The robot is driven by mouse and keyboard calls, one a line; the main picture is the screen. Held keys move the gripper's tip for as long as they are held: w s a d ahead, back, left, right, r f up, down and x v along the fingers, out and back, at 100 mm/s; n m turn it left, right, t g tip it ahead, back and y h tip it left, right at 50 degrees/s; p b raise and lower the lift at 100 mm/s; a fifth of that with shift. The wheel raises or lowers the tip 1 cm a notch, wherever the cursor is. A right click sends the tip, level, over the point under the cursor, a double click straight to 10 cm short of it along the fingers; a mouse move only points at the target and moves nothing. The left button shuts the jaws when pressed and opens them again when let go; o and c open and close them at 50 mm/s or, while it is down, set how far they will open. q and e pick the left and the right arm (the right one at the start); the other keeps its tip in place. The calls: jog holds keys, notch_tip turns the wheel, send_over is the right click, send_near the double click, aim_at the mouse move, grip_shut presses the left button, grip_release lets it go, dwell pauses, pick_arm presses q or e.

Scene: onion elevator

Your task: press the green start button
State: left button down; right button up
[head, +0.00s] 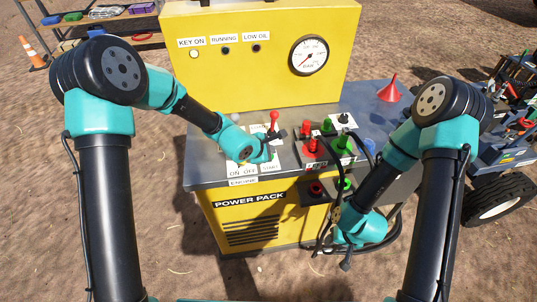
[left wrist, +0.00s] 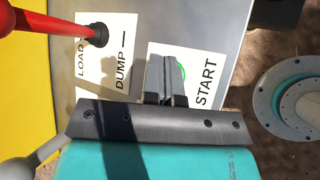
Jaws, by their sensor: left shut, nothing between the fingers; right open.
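The green start button (left wrist: 182,70) shows as a thin green edge beside my left fingers, on a white plate marked START (left wrist: 206,82). My left gripper (left wrist: 163,60) is shut and empty, with its fingertips over this plate and covering most of the button. Whether the tips touch the button cannot be told. In the head view my left gripper (head: 270,152) is above the START label (head: 270,167) on the power pack's grey top, and the button is hidden. My right gripper (head: 335,238) is open, low in front of the power pack, among black hoses.
A red lever (head: 273,121) stands behind my left gripper, with LOAD and DUMP marks in the wrist view. Red and green hose fittings (head: 325,142) are right of it. A pressure gauge (head: 309,55) is on the yellow panel. A red funnel (head: 389,89) stands at the right.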

pick_arm(q)
jog(key=shift+f, duration=0.2)
dwell(0.6)
jog(key=shift+r, duration=1)
jog(key=s+a+f+m+g, duration=0.1)
jog(key=s+a+m, duration=0.1)
jog(key=s+a, duration=0.1)
jog(key=s+a+f+m, duration=0.1)
jog(key=s+a+m, duration=0.1)
jog(key=s+a, duration=0.1)
jog(key=s+a+f+m+g, duration=0.1)
jog(key=s+a+f+m, duration=0.1)
jog(key=s+a, duration=0.2)
jog(key=shift+s+g+h, duration=0.3)
jog(key=shift+s, duration=0.5)
jog(key=s+a+f+m+g+y, duration=0.1)
jog(key=s+a+f+m, duration=0.4)
jog(key=f, duration=0.3)
jog(key=s+a+f+m+g+y, duration=0.2)
jog(key=s+a+f+m, duration=0.3)
jog(key=s+f, duration=0.3)
jog(key=shift+a+f+m, duration=0.3)
jog(key=shift+a+f, duration=0.45)
